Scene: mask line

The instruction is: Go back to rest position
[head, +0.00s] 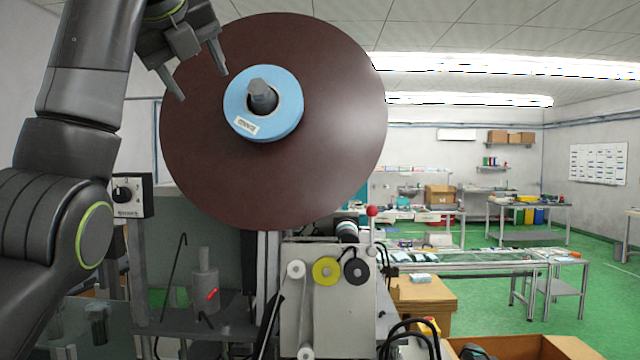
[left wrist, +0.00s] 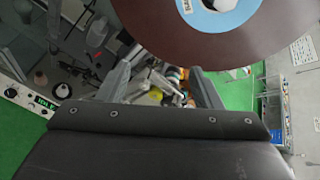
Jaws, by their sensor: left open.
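My left gripper (head: 200,80) is open and empty at the upper left of the head view, in front of the upper left part of a large dark brown disc (head: 330,130). A light blue roll (head: 291,112) sits on the grey spindle (head: 261,95) at the disc's centre. In the left wrist view, the gripper's two fingers (left wrist: 165,88) stand apart with nothing held between them. The disc (left wrist: 185,40) and the blue roll (left wrist: 222,18) show above the fingers there. My right gripper is not in view.
Below the disc stands a machine panel (head: 318,318) with a yellow roller (head: 326,271) and a red-knobbed lever (head: 372,211). A control box (head: 132,195) is left of the disc. Cardboard boxes (head: 424,301) are at lower right. Green floor (head: 600,300) lies open beyond.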

